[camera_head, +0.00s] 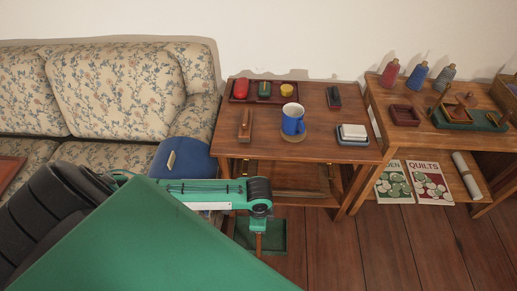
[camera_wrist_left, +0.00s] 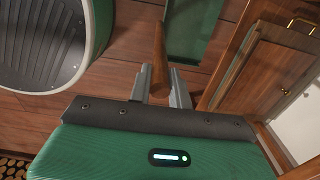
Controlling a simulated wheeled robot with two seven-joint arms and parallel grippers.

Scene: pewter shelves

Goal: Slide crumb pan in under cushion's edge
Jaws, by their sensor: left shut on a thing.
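The crumb pan looks like the dark green pan (camera_head: 274,236) low by the floor, below the wooden side table; a green part of it shows in the left wrist view (camera_wrist_left: 195,32). Its brown wooden handle (camera_wrist_left: 158,62) stands between the fingers of my left gripper (camera_wrist_left: 161,84), which is shut on it. In the head view my left gripper (camera_head: 258,227) points down above the pan. My right gripper is in neither view.
The side table (camera_head: 320,148) holds a blue mug (camera_head: 292,120), a tray of small items and boxes. A second shelf unit (camera_head: 455,138) stands right. The flowered sofa (camera_head: 115,90) fills the left. Bare wood floor (camera_head: 400,245) lies front right.

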